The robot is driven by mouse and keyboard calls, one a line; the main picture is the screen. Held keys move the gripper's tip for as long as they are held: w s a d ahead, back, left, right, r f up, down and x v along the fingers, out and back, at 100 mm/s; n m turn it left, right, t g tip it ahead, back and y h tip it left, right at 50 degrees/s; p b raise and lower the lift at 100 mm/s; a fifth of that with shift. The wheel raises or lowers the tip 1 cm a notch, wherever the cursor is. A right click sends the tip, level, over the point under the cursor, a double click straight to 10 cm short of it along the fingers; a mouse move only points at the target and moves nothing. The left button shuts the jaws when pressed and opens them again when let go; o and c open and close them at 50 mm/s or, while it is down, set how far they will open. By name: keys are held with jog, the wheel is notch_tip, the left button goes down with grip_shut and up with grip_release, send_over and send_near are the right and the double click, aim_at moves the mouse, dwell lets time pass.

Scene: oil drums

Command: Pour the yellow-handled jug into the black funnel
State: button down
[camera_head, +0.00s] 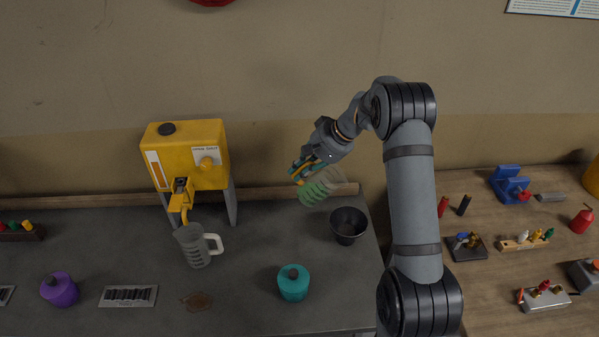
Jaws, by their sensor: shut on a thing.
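The black funnel (348,226) stands on the grey bench near its right end, with its wide mouth up. My gripper (304,171) is above the bench, up and to the left of the funnel. It is shut on the yellow-handled jug (322,187), a see-through jug with green showing on it. The jug appears tilted and in the air, apart from the funnel in the picture. Its handle is mostly hidden by the gripper fingers. I cannot see any stream coming from the jug.
A yellow dispenser (188,157) stands at the back, with a pale-handled jug (196,245) below its spout. A teal container (293,283) and a purple one (60,289) stand nearer the front. A brown stain (197,301) marks the bench. A wooden table (500,210) with small items is right.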

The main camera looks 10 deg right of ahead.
aim_at(304, 183)
jog(key=shift+s+d+f+t+y+b, duration=0.2)
jog(key=shift+f+y+b, duration=0.55)
jog(key=shift+b, duration=1.6)
jog(key=shift+w+a+f+t+y+b, duration=0.1)
jog(key=shift+f+t+y+b, duration=0.25)
jog(key=shift+f+b, duration=1.35)
jog(key=shift+s+d+r+t+y+b, duration=0.35)
jog(key=shift+y+b, duration=0.3)
jog(key=shift+b, duration=1.4)
jog(key=shift+s+d+r+t+y+b, duration=0.1)
jog(key=shift+d+t+y+b, duration=0.35)
jog(key=shift+b, duration=1.55)
